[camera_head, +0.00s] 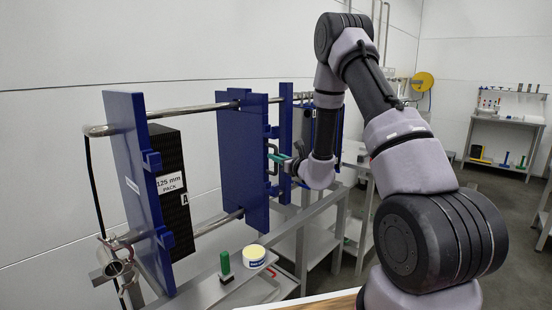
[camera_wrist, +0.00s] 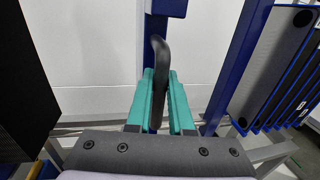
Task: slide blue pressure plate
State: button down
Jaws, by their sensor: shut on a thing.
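The blue pressure plate (camera_head: 240,160) hangs upright on the steel rails, in the middle of the frame in the head view. A dark handle (camera_wrist: 160,62) stands out from it in the wrist view. My gripper (camera_head: 280,158) is at the right side of the plate. In the wrist view its two teal fingers (camera_wrist: 161,103) are closed around the handle. In the wrist view the blue plate edge (camera_wrist: 165,8) shows at the top, behind the handle.
A fixed blue end plate (camera_head: 138,190) stands at the left with a black plate pack (camera_head: 171,190) labelled 125 mm beside it. Open rail lies between pack and pressure plate. A green-handled brush (camera_head: 225,266) and a yellow-lidded tub (camera_head: 253,255) stand on the bench below. More dark plates (camera_wrist: 275,65) stand right in the wrist view.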

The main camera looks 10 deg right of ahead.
jog(key=w+d, duration=0.9)
jog(key=d, duration=0.4)
jog(key=shift+w+d, duration=0.4)
jog(key=shift+r, duration=0.15)
jog(key=c, duration=0.8)
grip_release()
jog(key=shift+w+d, duration=0.1)
jog(key=shift+d, duration=0.05)
jog(key=v, duration=1)
jog(key=shift+s, duration=0.4)
